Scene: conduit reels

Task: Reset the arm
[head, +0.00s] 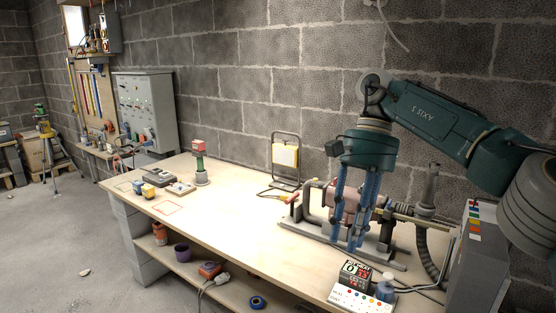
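My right arm comes in from the right edge, dark green, bent at an elbow above the workbench (235,222). My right gripper (345,241) hangs from it, pointing down, with two long blue fingers. The fingers are apart with a gap between them, and no held object shows in it. The gripper is in front of a reddish cylindrical machine (343,197) on a grey base plate (379,257) and hides part of it. I cannot tell whether the fingertips touch the plate. My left gripper is not in view.
A small display box (356,274) with coloured buttons stands near the bench's front right. A wire frame with a yellow panel (285,156) stands by the wall. A grey control cabinet (147,108) is at the back left. The middle of the bench is mostly clear.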

